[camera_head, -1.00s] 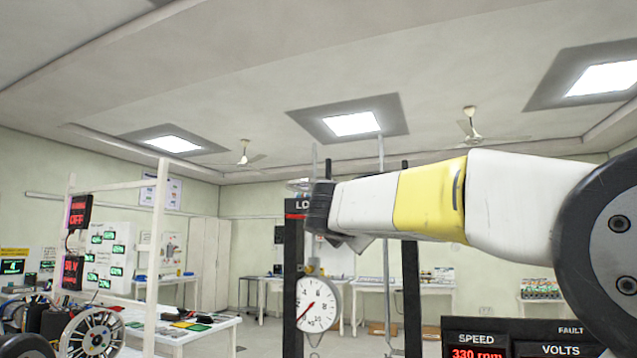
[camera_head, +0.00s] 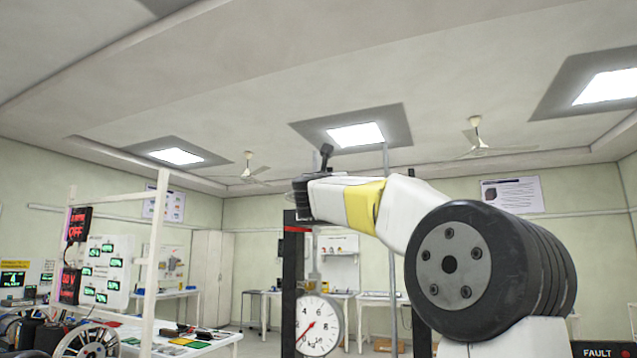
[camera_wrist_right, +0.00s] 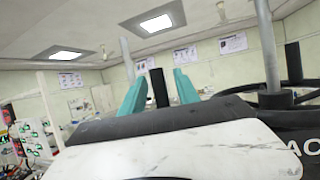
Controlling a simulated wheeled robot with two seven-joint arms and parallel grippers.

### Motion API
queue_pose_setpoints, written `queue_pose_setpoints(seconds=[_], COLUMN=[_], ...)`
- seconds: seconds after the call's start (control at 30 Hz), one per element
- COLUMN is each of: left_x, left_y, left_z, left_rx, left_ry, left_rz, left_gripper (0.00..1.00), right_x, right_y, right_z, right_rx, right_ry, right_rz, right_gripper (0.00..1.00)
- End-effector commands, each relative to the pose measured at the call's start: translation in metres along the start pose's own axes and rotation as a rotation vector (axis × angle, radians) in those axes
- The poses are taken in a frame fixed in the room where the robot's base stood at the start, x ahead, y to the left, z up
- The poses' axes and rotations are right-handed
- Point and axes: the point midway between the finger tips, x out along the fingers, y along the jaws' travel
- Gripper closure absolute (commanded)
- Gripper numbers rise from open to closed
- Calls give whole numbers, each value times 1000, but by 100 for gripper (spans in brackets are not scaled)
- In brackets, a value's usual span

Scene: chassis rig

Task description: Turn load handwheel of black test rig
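The black test rig's column (camera_head: 292,290) with a red band stands at the middle of the head view. A round dial gauge (camera_head: 318,326) hangs beside it. In the right wrist view, a black curved rim (camera_wrist_right: 240,90), which looks like the load handwheel, is at the right. My right gripper (camera_wrist_right: 157,88) shows two teal fingers standing apart, with a black upright post (camera_wrist_right: 158,87), perhaps the wheel's handle, between them. Gaps show on both sides of the post. In the head view my right arm hides most of the wheel. My left gripper is out of view.
A grey vertical rod (camera_wrist_right: 268,48) rises beside the wheel. A white frame (camera_head: 152,260) and a table (camera_head: 220,343) with parts stand at the left. A dark panel reading FAULT (camera_head: 598,351) is at the lower right. White cabinets and benches line the far wall.

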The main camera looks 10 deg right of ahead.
Motion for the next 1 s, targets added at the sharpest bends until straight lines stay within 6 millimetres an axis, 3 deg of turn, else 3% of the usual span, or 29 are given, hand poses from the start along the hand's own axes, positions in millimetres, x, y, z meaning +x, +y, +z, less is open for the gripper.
queue_pose_setpoints(seconds=[0.2,0.47,0.67,1.0], left_x=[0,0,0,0], left_y=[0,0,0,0], left_z=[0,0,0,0], left_rx=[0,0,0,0], left_ry=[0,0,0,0], left_rz=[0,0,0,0], left_gripper=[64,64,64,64], right_x=[16,17,17,17], right_y=[0,0,0,0], right_z=[0,0,0,0], right_rx=[1,0,0,1], right_ry=[0,0,0,-1], right_rz=[0,1,1,1], right_gripper=[62,62,100,100])
